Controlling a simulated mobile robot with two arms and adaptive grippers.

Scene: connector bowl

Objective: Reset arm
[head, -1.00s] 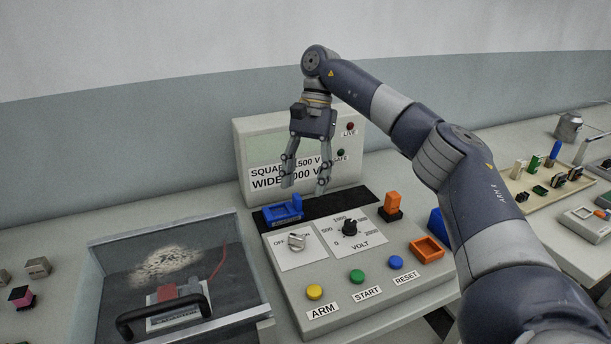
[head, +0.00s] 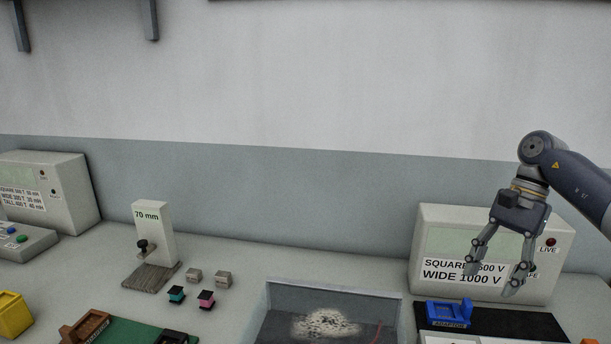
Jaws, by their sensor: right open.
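My right gripper (head: 498,278) is at the right of the head view, pointing down with its two fingers apart and nothing between them. It hangs in front of the tester box (head: 427,234) labelled SQUARE and WIDE 1000 V and covers part of its label. A blue adaptor (head: 449,313) sits on the black strip (head: 520,322) below and left of the fingers, apart from them. My left gripper is not in view.
A grey-framed tray (head: 283,291) with a pale patch lies left of the tester. Pink (head: 206,299) and teal (head: 176,294) connectors and small grey blocks stand near a 70 mm post (head: 153,232). Another labelled box (head: 60,190) stands at far left.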

